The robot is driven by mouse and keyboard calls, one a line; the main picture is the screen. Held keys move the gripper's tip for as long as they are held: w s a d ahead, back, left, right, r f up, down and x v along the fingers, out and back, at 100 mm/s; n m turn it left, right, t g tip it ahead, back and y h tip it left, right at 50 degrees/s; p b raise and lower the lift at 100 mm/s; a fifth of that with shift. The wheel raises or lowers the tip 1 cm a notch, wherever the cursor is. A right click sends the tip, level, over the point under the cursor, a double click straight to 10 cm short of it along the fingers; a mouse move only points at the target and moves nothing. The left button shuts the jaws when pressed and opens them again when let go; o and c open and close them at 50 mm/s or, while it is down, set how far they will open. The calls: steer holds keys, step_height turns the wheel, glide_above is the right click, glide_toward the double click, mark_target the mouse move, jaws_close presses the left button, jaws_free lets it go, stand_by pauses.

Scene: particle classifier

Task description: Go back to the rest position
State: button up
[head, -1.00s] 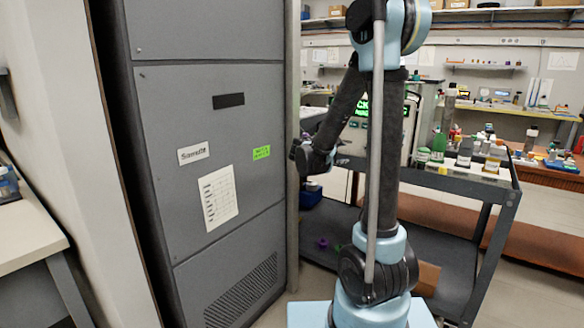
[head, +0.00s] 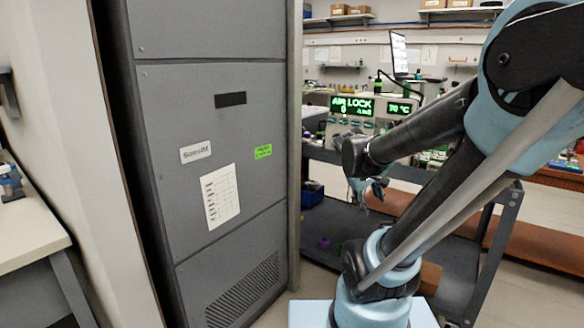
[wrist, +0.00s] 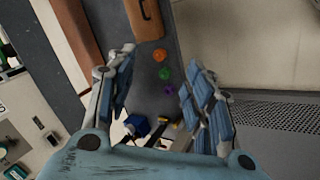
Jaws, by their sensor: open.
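My arm rises from its light blue base and leans to the right in the head view, with its forearm reaching back to the left. My gripper (head: 369,190) hangs small at the forearm's end, in front of the cart and below the display. In the wrist view my gripper (wrist: 153,95) has its two blue-padded fingers spread wide apart, with nothing held between them. The lower shelf of the cart and small coloured pieces show beyond the fingers.
A tall grey cabinet (head: 215,130) stands left of my arm. A dark cart (head: 335,225) is behind my arm, with the "AIR LOCK" display (head: 353,107) above it. Orange (wrist: 160,55), green (wrist: 164,73) and purple (wrist: 169,90) pieces lie on its lower shelf. A blue box (wrist: 138,125) sits near them.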

steer(key=s+a+f+m+g+y, duration=0.1)
steer(key=s+a+f+m+y, duration=0.1)
steer(key=s, duration=0.4)
steer(key=s+a+f+m+y, duration=0.2)
steer(key=s+a+f, duration=0.2)
steer(key=s, duration=0.3)
steer(key=shift+s+a+m+g+y, duration=0.15)
steer(key=shift+m+g+y, duration=0.15)
steer(key=shift+g, duration=0.1)
steer(key=shift+w+f, duration=0.15)
steer(key=shift+w, duration=0.3)
stand_by(0.5)
